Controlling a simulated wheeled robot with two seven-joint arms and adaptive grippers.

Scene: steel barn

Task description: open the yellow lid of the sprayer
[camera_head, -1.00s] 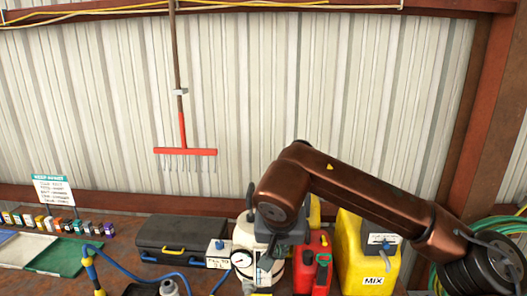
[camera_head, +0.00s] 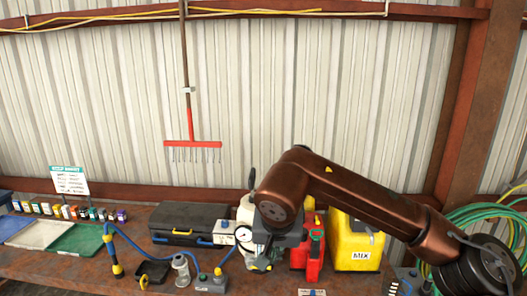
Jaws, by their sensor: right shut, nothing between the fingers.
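The sprayer (camera_head: 243,235) is a white tank with a round gauge on its front. It stands upright on the bench, partly hidden by my right wrist and gripper. My right gripper (camera_head: 264,260) points down in front of the sprayer's right side, shut and empty. I cannot tell whether it touches the tank. A yellow piece (camera_head: 308,203) shows just behind my right wrist; I cannot tell whether it is the sprayer's lid. The sprayer's top is mostly covered by my wrist. My left gripper is out of view.
A red can (camera_head: 314,262) and a yellow MIX jug (camera_head: 357,245) stand close on the sprayer's right. A black case (camera_head: 187,221) lies on its left. A blue hose (camera_head: 135,252) and small parts lie in front. Green hose coils (camera_head: 480,225) hang at right.

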